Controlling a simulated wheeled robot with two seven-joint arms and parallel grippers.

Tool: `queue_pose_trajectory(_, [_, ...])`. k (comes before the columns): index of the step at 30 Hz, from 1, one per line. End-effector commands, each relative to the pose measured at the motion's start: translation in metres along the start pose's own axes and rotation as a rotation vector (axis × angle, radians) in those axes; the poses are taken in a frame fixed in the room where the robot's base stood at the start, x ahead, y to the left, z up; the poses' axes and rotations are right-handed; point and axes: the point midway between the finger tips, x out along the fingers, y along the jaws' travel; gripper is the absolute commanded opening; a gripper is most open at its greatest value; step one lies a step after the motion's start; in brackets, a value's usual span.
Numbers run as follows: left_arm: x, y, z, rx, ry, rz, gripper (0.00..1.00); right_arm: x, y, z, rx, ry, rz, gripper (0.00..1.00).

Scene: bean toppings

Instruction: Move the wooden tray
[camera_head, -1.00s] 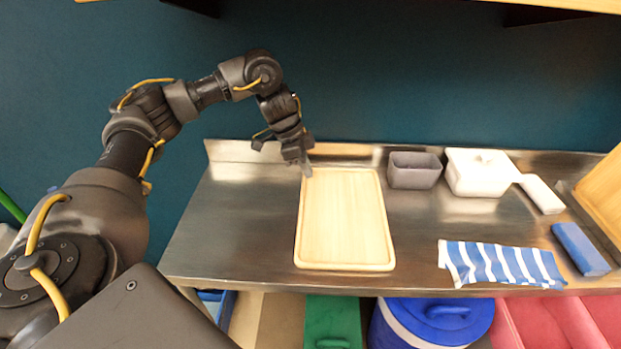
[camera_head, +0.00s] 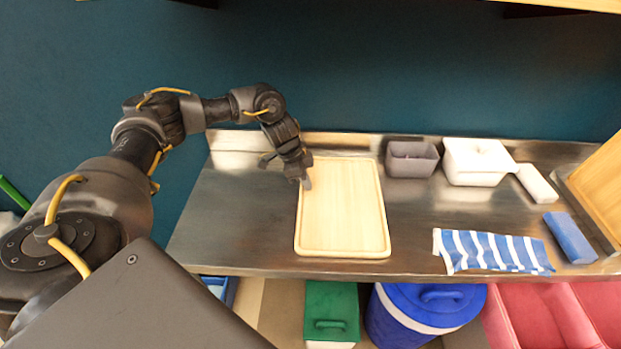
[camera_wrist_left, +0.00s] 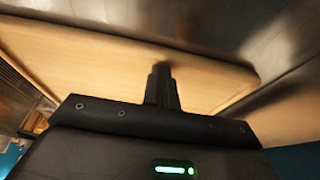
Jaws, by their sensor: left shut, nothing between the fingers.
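The wooden tray (camera_head: 343,212) is a pale rectangular board with a raised rim, lying flat on the steel counter. My left gripper (camera_head: 307,183) is at the tray's left edge near its far-left corner, pointing down. Its fingers are shut with nothing between them. In the left wrist view the shut fingers (camera_wrist_left: 161,72) show in front of the tray (camera_wrist_left: 100,55); whether they touch it I cannot tell. My right gripper is not in view.
A striped cloth (camera_head: 492,251), a blue block (camera_head: 570,238) and a leaning wooden board (camera_head: 600,190) are further right. The counter left of the tray is clear.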

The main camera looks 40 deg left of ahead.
Motion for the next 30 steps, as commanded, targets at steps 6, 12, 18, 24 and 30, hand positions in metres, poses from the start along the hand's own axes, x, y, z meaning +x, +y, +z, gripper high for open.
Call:
queue_pose_trajectory(6, [0.000,0.000,0.000,0.000,0.000,0.000,0.00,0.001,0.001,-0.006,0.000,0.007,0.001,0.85])
queue_pose_trajectory(12, [-0.008,0.000,0.018,-0.005,-0.001,0.001,0.00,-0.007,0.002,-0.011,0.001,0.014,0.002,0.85])
queue_pose_trajectory(18, [-0.028,0.000,0.073,-0.008,-0.004,0.001,0.00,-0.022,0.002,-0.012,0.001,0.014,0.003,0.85])
queue_pose_trajectory(24, [-0.046,0.000,0.131,-0.008,-0.005,0.000,0.00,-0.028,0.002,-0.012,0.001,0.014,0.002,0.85])
queue_pose_trajectory(30, [-0.064,0.000,0.188,-0.007,-0.006,-0.001,0.00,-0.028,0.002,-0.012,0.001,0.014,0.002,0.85])
